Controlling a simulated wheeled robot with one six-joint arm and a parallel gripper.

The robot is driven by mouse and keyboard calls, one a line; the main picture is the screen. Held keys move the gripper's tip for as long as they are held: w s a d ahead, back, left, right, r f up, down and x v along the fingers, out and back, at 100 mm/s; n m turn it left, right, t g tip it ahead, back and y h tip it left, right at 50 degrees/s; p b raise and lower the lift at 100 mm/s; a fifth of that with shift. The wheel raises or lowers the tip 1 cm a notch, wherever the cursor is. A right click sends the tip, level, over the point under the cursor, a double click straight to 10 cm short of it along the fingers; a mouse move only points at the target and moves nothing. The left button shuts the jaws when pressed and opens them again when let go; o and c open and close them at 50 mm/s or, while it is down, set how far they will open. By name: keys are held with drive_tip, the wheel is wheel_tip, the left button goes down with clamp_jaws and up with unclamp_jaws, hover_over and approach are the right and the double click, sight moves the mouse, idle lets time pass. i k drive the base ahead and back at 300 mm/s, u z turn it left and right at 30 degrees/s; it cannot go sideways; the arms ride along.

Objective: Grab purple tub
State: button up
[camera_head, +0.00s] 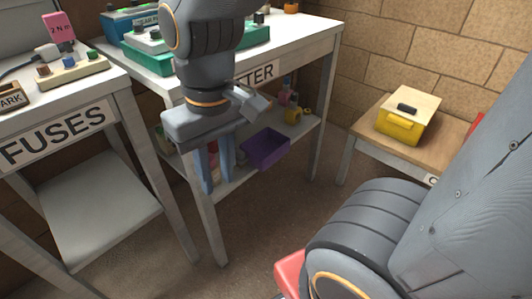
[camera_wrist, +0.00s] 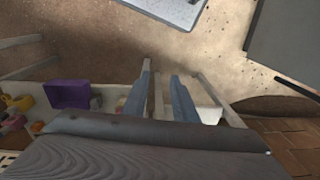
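The purple tub (camera_head: 265,149) is on the lower shelf of the middle white table, at its front edge. It also shows in the wrist view (camera_wrist: 68,94), to the left of my fingers. My gripper (camera_head: 217,180) points down in front of that shelf, left of the tub and apart from it in the picture. In the wrist view my two blue-grey fingers (camera_wrist: 162,76) stand apart. The gripper is open, and I see nothing held between them.
Small coloured items (camera_head: 292,108) lie on the shelf behind the tub, with a yellow one to the right. The table's white legs (camera_head: 318,140) frame the shelf. A FUSES table (camera_head: 60,137) stands at left. A yellow box (camera_head: 408,120) sits on a wooden table at right.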

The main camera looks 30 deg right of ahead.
sight(264, 149)
drive_tip(key=k, duration=1.2)
drive_tip(key=u, duration=0.65)
drive_tip(key=i, duration=1.35)
drive_tip(key=z, duration=0.75)
